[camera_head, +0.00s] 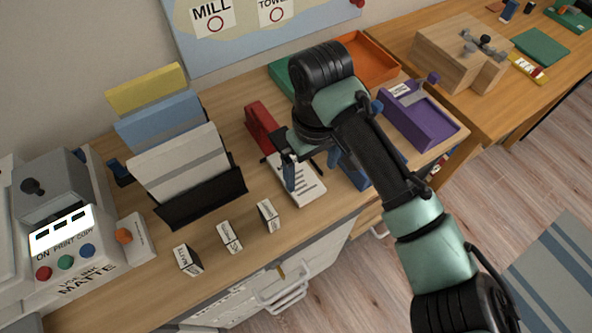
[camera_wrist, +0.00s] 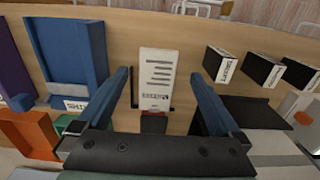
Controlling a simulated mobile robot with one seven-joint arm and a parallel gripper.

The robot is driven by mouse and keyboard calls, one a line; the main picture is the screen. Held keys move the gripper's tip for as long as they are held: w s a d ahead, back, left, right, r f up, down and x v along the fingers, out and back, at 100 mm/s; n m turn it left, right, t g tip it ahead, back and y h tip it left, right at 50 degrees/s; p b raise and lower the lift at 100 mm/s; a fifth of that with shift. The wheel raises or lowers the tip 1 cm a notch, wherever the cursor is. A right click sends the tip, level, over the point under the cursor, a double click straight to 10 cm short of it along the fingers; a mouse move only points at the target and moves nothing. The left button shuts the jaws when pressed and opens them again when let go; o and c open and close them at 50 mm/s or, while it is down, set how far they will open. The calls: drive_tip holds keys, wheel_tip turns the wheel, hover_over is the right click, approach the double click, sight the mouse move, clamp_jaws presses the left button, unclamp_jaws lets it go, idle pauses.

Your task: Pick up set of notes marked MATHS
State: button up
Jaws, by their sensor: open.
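A white pad of notes (camera_head: 305,188) with dark lines lies on the wooden desk, partly hidden by my gripper (camera_head: 312,167) in the head view. In the wrist view the notes (camera_wrist: 158,72) lie between the two blue fingers of my gripper (camera_wrist: 160,82), with bare desk showing on both sides. Dark print shows at their near end, but I cannot read it for certain as MATHS. My gripper is open and empty, over the notes. I cannot tell its exact height above them.
A red object (camera_head: 260,128) stands close by the notes. A blue holder (camera_wrist: 72,45) is to their left in the wrist view. Small labelled blocks (camera_head: 229,237) line the desk front. A folder rack (camera_head: 205,198), purple tray (camera_head: 420,122) and orange tray (camera_head: 368,60) are around.

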sight(310, 192)
wheel_tip(310, 192, down, 8)
drive_tip(key=shift+w+f+b, duration=0.15)
drive_tip(key=shift+f+b, duration=0.1)
drive_tip(key=shift+b, duration=0.1)
drive_tip(key=c, duration=1.3)
drive_tip(key=shift+r, duration=0.1)
drive_tip(key=shift+c, duration=0.2)
drive_tip(key=shift+r, duration=0.1)
